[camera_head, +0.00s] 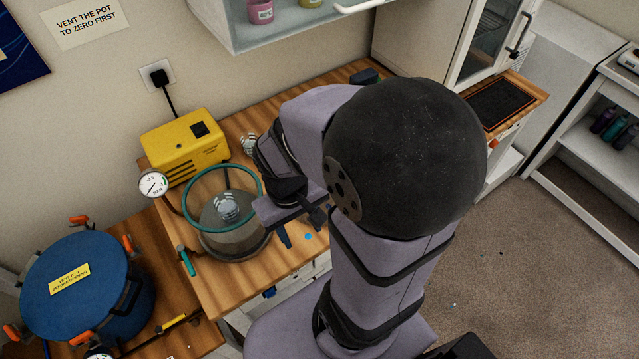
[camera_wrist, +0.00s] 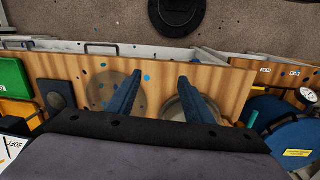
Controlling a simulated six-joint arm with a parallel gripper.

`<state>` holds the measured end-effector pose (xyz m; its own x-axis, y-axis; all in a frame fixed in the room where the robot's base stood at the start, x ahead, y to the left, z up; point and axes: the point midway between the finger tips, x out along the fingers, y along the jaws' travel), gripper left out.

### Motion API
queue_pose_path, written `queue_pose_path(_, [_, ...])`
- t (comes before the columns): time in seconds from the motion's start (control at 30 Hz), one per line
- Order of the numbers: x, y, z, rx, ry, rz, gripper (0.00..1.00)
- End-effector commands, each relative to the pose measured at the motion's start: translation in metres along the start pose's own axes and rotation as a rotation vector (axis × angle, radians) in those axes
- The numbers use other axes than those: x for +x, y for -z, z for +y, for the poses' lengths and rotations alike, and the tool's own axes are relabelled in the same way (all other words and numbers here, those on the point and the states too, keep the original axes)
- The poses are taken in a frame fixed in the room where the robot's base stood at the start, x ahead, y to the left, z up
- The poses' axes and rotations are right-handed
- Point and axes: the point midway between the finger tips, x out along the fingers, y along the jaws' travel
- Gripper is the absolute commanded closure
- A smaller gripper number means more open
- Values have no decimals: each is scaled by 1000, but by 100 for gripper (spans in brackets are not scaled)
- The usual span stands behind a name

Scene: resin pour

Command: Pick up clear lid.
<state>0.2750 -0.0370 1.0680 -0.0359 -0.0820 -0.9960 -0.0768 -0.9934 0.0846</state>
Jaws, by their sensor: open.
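The clear lid (camera_wrist: 104,92) appears to be the see-through round disc on the wooden bench in the wrist view. Blue spots show on and around it. In the head view I cannot make it out near my arm. My gripper (camera_wrist: 159,78) is open and empty, pointing down at the bench. Its left finger covers the lid's right part. Its right finger overlaps the round chamber (camera_wrist: 174,108). I cannot tell how high the fingertips are. In the head view the clear chamber (camera_head: 232,243) has a teal rim and stands just left of my gripper (camera_head: 302,229).
A yellow pump (camera_head: 185,148) and a gauge (camera_head: 153,184) stand behind and left of the chamber. A blue pot (camera_head: 75,285) with orange clamp handles is at far left. A green item (camera_wrist: 14,78) and a dark pad (camera_wrist: 56,94) lie left of the lid in the wrist view.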

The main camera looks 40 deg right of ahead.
Motion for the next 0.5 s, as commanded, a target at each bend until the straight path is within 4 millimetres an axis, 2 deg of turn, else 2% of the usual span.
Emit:
queue_pose_path(0.03, [-14,0,-7,-17,16,8,53])
queue_pose_path(0.17, [-30,1,-24,-49,65,22,53])
queue_pose_path(0.23, [-12,1,-22,-21,82,11,53])
queue_pose_path(0.5, [29,10,3,92,79,-15,53])
